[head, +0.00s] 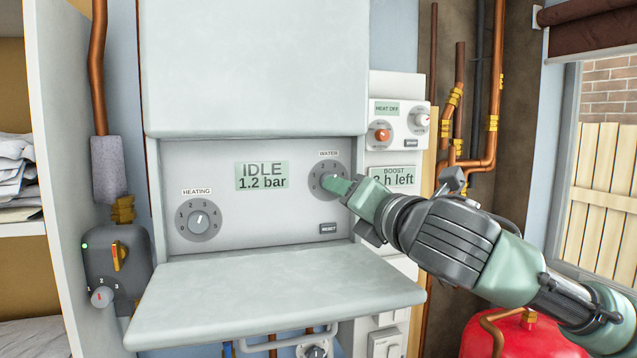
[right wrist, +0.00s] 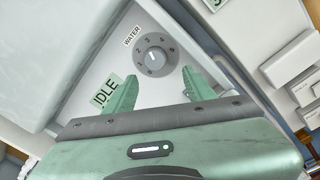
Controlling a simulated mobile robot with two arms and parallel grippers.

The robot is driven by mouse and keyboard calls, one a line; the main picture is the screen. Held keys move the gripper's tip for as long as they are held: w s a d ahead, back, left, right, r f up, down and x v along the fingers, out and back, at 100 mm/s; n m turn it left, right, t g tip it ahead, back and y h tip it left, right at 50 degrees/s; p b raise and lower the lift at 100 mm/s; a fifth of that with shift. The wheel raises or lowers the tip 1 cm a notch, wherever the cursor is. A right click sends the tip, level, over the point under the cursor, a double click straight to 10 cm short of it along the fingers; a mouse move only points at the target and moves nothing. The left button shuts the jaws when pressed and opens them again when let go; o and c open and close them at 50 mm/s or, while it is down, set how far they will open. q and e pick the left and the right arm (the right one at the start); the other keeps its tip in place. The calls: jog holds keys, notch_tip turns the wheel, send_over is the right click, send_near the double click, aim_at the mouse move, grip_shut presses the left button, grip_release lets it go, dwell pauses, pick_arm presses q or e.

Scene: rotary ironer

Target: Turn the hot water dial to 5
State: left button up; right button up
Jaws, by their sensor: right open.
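The hot water dial, labelled WATER (head: 328,172), is a grey round dial on the right of the boiler's white control panel (head: 262,215). My right gripper (head: 338,184) reaches in from the right and hides part of it. In the right wrist view the dial (right wrist: 155,55) shows whole, with numbers around a grey knob. Its white mark is too small to read surely against the numbers. The open, empty fingers of my right gripper (right wrist: 160,74) lie either side of and short of the dial; contact is not visible. My left gripper is not in view.
A display (head: 262,176) reads IDLE 1.2 bar. The heating dial (head: 199,219) is left, the RESET button (head: 329,228) below the water dial. A folded-down flap (head: 270,290) juts out below the panel, and the upper cover (head: 255,70) overhangs it. A thermostat box (head: 399,124) is right.

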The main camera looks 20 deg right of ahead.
jog(key=w+p, duration=0.2)
jog(key=w, duration=0.1)
jog(key=w+r+p, duration=0.1)
jog(key=w, duration=0.1)
jog(key=shift+w+a+p, duration=0.15)
jog(key=shift+a+p, duration=0.15)
jog(key=shift+p, duration=0.05)
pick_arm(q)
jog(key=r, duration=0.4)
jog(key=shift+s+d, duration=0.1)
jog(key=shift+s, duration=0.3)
pick_arm(e)
grip_shut()
